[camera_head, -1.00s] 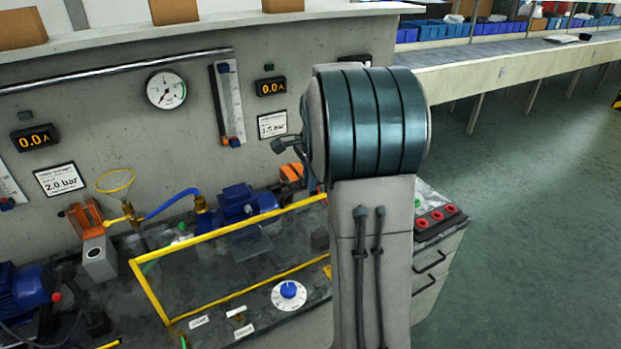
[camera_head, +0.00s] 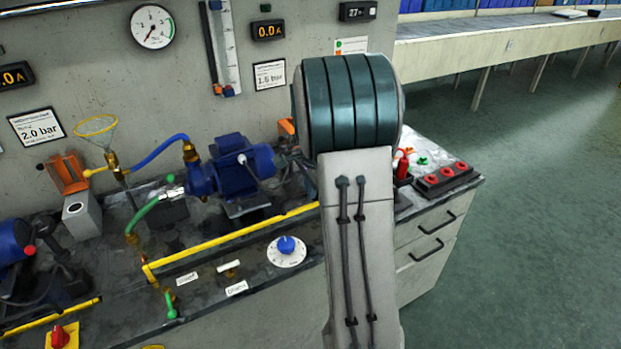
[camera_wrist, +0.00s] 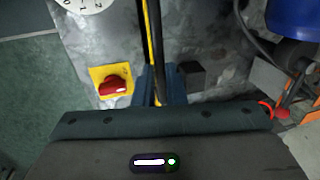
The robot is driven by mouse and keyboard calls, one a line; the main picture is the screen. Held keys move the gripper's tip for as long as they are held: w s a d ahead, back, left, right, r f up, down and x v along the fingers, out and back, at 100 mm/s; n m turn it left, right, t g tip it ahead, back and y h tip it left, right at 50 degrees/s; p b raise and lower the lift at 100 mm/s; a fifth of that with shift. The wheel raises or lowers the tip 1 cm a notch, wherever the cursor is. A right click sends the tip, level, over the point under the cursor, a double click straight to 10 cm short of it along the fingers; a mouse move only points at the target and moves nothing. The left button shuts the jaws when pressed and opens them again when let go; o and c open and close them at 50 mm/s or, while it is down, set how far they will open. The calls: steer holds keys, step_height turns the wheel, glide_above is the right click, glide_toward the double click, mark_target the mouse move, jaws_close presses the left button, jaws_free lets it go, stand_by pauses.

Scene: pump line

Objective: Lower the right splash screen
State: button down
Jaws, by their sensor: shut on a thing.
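The right splash screen (camera_head: 235,238) has a yellow frame. In the head view it shows as a low, narrow yellow strip along the bench front, close to bench height, its right end hidden behind my arm. In the wrist view a yellow and dark rail (camera_wrist: 154,40) of the screen runs down between the dark fingers of my gripper (camera_wrist: 162,84). The gripper is shut on this rail. My gripper is hidden behind my arm in the head view.
A blue pump (camera_head: 240,170) with hoses stands behind the screen. A blue dial (camera_head: 287,246) sits on the bench front. A red switch on a yellow plate (camera_wrist: 113,84) is left of my fingers. Open floor (camera_head: 530,200) lies to the right.

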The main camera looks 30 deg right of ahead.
step_height(320, 180, down, 5)
steer(key=shift+s+f+b, duration=0.1)
steer(key=shift+f+b, duration=0.1)
steer(key=shift+b, duration=0.95)
steer(key=shift+f, duration=0.1)
steer(key=c, duration=1.5)
jaws_free()
steer(key=shift+f, duration=0.1)
steer(key=shift+r, duration=0.2)
steer(key=s+r, duration=0.1)
steer(key=r, duration=0.8)
steer(key=s+r, duration=0.1)
steer(key=r, duration=0.3)
steer(key=shift+s+d+r+p, duration=0.1)
steer(key=shift+s+r+p, duration=0.1)
steer(key=shift+s+p, duration=0.15)
